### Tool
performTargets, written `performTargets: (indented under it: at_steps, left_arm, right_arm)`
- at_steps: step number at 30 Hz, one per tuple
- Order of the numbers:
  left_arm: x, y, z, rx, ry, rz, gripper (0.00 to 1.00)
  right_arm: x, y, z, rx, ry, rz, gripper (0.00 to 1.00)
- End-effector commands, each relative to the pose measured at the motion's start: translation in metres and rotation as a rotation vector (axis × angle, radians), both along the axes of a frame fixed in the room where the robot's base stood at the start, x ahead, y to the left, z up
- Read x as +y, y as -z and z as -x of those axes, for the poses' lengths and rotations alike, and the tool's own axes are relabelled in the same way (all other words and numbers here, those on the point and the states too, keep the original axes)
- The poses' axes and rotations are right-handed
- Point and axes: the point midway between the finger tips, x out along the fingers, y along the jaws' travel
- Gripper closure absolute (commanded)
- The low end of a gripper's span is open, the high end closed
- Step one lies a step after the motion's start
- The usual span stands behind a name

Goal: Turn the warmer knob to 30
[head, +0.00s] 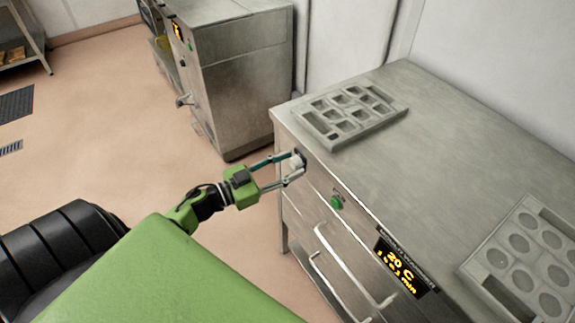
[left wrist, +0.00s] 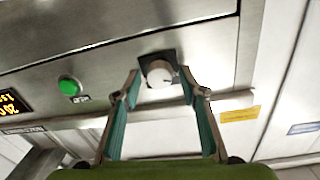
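The warmer (head: 440,140) is a steel cabinet with drawers at the right of the head view. Its pale round knob (head: 297,161) is on the front panel near the left end; it also shows in the left wrist view (left wrist: 158,73) on a dark square plate. The black display (head: 402,268) reads 20 C in yellow, with a line in minutes below. My left gripper (head: 291,168) is at the knob, one finger on each side. In the left wrist view its fingers (left wrist: 160,76) stand open with small gaps to the knob. My right gripper is not in view.
A green button (head: 336,202) sits between knob and display. Drawer handles (head: 340,262) stick out below. Two mould trays lie on the warmer top, one at the back (head: 350,112) and one at the right (head: 525,265).

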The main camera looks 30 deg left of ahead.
Motion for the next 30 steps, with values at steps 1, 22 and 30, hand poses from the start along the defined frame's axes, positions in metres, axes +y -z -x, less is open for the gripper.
performTargets:
  at_steps: [1, 22, 30]
  left_arm:
    - [0.0000, 0.0000, 0.0001, 0.000, 0.000, 0.000, 0.77]
    - [0.0004, -0.0009, 0.0002, -0.063, 0.000, -0.156, 0.98]
    - [0.0002, -0.0010, 0.0003, -0.157, 0.000, -0.382, 0.98]
  right_arm:
    - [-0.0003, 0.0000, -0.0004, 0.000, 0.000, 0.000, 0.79]
    - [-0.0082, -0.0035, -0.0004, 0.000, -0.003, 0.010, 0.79]
    - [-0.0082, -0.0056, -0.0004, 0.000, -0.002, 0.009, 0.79]
